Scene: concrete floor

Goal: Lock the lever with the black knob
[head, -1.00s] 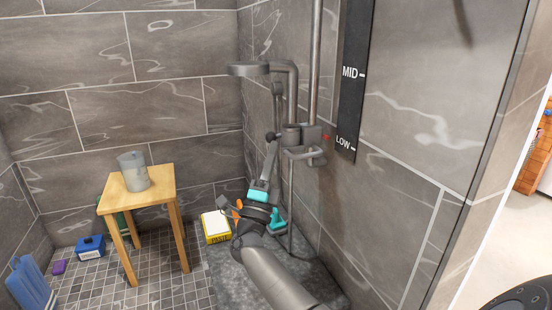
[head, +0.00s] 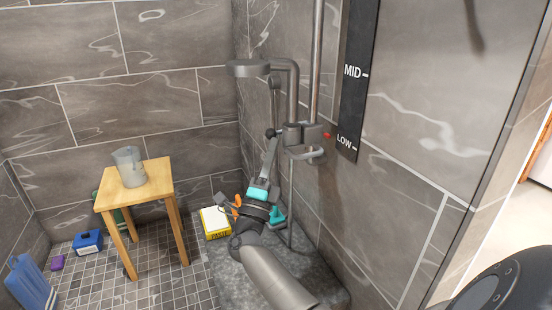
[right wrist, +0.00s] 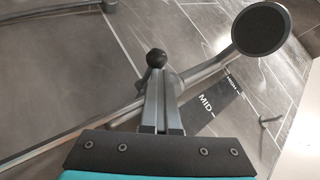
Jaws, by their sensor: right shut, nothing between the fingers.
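The black knob (head: 270,133) is a small ball on the lever, at the left of the grey slider bracket (head: 300,138) on the shower rail. A red pointer (head: 326,135) on the bracket stands just above the LOW mark. My right gripper (head: 272,146), with teal parts below it, is shut and empty just under the knob. In the right wrist view its narrow grey fingers (right wrist: 161,98) point up at the knob (right wrist: 156,58). The tips look close to the knob; I cannot tell whether they touch. My left gripper is not in view.
The shower head (head: 248,68) hangs above and left of the knob, and the vertical rail (head: 316,70) is close on the right. A wooden stool (head: 155,185) with a pitcher (head: 129,167) stands left.

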